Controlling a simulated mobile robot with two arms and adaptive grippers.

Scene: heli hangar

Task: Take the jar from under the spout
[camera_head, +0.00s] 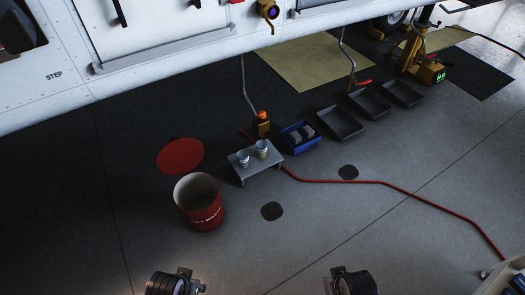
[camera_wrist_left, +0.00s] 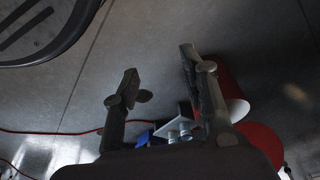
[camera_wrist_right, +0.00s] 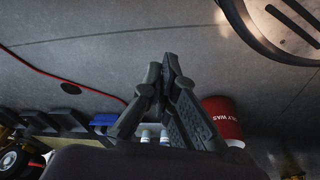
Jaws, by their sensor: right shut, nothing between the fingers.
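Two small pale jars, one on the left (camera_head: 243,159) and one on the right (camera_head: 262,148), stand upright on a low grey bench (camera_head: 245,178) in the head view. A brass spout with a purple centre (camera_head: 268,12) sticks out of the white aircraft side above and behind them. I cannot tell which jar is directly under it. My left gripper (camera_wrist_left: 158,60) is open and empty, with the jars small beyond its fingers. My right gripper (camera_wrist_right: 162,62) is shut and empty. Both are far from the jars, at the near edge of the head view.
A red open drum (camera_head: 200,215) stands left of the bench, with a red disc (camera_head: 180,156) behind it. A blue bin (camera_head: 300,137) and dark trays (camera_head: 340,122) stand to the right. A red hose (camera_head: 375,182) crosses the floor. The near floor is clear.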

